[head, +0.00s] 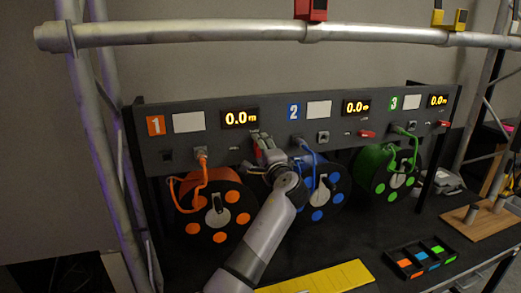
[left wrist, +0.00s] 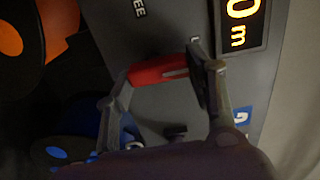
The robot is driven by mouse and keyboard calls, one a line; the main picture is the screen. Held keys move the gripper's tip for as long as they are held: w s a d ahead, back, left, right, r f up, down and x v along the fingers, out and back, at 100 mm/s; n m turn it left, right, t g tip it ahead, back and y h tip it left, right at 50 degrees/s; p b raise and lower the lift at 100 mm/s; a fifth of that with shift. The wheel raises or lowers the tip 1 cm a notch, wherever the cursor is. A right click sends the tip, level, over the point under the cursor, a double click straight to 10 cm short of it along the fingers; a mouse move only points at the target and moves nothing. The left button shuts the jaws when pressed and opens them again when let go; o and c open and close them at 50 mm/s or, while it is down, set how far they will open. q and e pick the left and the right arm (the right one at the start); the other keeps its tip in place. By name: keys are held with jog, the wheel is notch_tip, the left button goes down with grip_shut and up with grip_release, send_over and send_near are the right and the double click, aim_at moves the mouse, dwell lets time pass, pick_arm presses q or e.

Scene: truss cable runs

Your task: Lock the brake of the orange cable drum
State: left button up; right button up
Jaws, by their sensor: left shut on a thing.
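The orange cable drum (head: 205,215) hangs under panel section 1 at the left in the head view, with an orange cable running up to a socket. Part of it shows at the upper left of the left wrist view (left wrist: 60,20). Its red brake lever (left wrist: 160,70) is on the panel below the first display; in the head view the lever (head: 257,148) is partly hidden by my gripper. My left gripper (head: 264,153) is shut on the lever, its fingers either side of it in the left wrist view (left wrist: 160,86). My right gripper is not in view.
The blue drum (head: 322,193) is just right of my left arm, and the green drum (head: 385,172) further right. Red levers (head: 367,134) of the other sections sit on the same panel (head: 215,140). A yellow strip (head: 320,280) and a black tray (head: 400,265) lie on the bench.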

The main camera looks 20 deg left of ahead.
pick_arm(q)
jog(key=shift+d, duration=0.1)
jog(key=o, duration=1.1)
jog(key=shift+d, duration=0.1)
jog(key=shift+o, duration=0.3)
jog(key=v, duration=1.2)
jog(key=shift+f, duration=0.15)
